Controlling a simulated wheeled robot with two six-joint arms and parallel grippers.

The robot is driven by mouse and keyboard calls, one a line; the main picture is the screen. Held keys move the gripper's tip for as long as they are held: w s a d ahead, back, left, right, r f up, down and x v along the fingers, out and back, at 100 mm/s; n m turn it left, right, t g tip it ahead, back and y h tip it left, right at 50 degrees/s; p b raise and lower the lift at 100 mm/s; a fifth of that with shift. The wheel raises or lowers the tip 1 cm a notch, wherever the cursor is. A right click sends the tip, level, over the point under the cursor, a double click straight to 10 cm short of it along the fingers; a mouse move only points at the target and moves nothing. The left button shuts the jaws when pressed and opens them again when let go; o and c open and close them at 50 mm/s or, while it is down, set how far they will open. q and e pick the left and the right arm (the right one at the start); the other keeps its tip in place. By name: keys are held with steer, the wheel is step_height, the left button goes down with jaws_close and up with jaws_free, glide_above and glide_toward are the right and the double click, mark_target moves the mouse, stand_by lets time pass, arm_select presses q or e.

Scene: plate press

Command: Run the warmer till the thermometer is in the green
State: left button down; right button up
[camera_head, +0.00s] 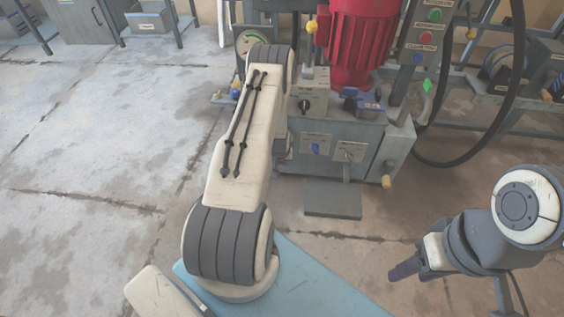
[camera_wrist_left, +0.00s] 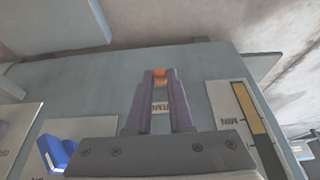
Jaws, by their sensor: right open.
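My left arm reaches across the head view to the press machine (camera_head: 325,140), and its gripper is hidden there behind the arm. In the left wrist view my left gripper (camera_wrist_left: 157,76) has its purple fingers close together with an orange knob (camera_wrist_left: 159,76) filling the gap at their tips. A small label (camera_wrist_left: 160,107), partly hidden and seeming to read "WARM", shows between the fingers. A round dial (camera_head: 247,40) with some green, perhaps the thermometer, is partly behind my arm; its reading is too small to tell. My right gripper (camera_head: 402,269) is open and empty, low at the right.
In the left wrist view a blue knob (camera_wrist_left: 58,152) is at the left and a yellow level gauge marked MIN (camera_wrist_left: 250,120) at the right. A red motor (camera_head: 362,40) and a button box (camera_head: 427,35) stand above. A black hose (camera_head: 505,120) loops at the right.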

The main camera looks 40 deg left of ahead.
arm_select(q)
steer(key=shift+s, duration=0.1)
steer(key=shift+s+d+f+t+y, duration=0.25)
steer(key=shift+f+t+y, duration=0.25)
steer(key=shift+t, duration=0.4)
steer(key=shift+s+d+f+t+y+b, duration=0.1)
steer(key=shift+f+t+y+b, duration=0.4)
steer(key=shift+t, duration=0.65)
steer(key=shift+s+f+t+y+b, duration=0.1)
steer(key=shift+f+t+y+b, duration=0.25)
steer(key=shift+f+t+y, duration=0.45)
steer(key=shift+s+d+f+t+y+b, duration=0.1)
steer(key=shift+f+t+y+b, duration=0.45)
steer(key=shift+t, duration=0.9)
steer(key=shift+r+y, duration=0.25)
steer(key=shift+w, duration=0.1)
steer(key=c, duration=0.8)
jaws_free()
